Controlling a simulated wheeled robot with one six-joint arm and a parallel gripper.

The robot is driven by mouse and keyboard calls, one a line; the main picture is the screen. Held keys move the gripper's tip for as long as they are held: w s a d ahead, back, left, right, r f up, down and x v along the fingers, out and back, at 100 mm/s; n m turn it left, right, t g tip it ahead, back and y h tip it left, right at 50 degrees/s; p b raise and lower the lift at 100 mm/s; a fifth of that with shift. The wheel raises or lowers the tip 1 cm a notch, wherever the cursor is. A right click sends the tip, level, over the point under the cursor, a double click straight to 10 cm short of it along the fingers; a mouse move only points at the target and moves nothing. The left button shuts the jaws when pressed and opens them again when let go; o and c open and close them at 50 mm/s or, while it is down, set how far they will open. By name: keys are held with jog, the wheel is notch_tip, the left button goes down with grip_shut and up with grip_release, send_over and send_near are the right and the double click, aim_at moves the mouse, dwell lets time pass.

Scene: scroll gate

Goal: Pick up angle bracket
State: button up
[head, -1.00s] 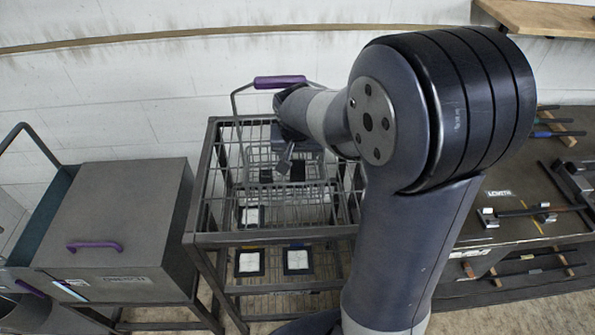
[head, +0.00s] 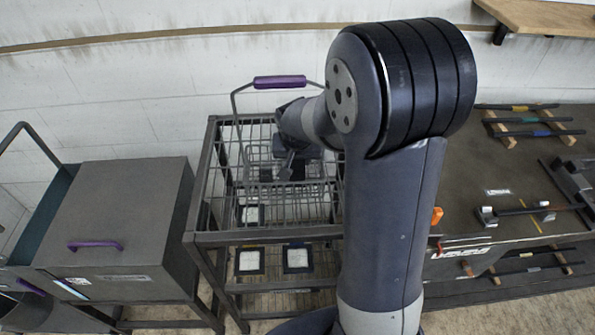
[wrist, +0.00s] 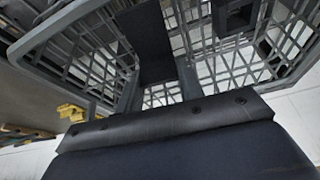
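My gripper (head: 286,172) points down into the wire basket (head: 240,125) on the rack. My forearm and wrist cover part of the basket. In the wrist view a dark flat piece (wrist: 142,32) stands in front of the basket mesh, and another dark piece (wrist: 234,16) shows to its right. I cannot tell whether either is the angle bracket or a part of my gripper. No angle bracket can be made out for certain in the head view. The finger gap is too dark and small to read.
The basket has a purple handle (head: 279,82). A grey chest (head: 120,220) stands to the left. A bench (head: 490,180) with rods on rests and an orange piece (head: 437,216) is to the right. A yellow piece (wrist: 71,112) shows in the wrist view.

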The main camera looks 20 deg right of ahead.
jog(key=c, duration=0.5)
jog(key=shift+r, duration=0.2)
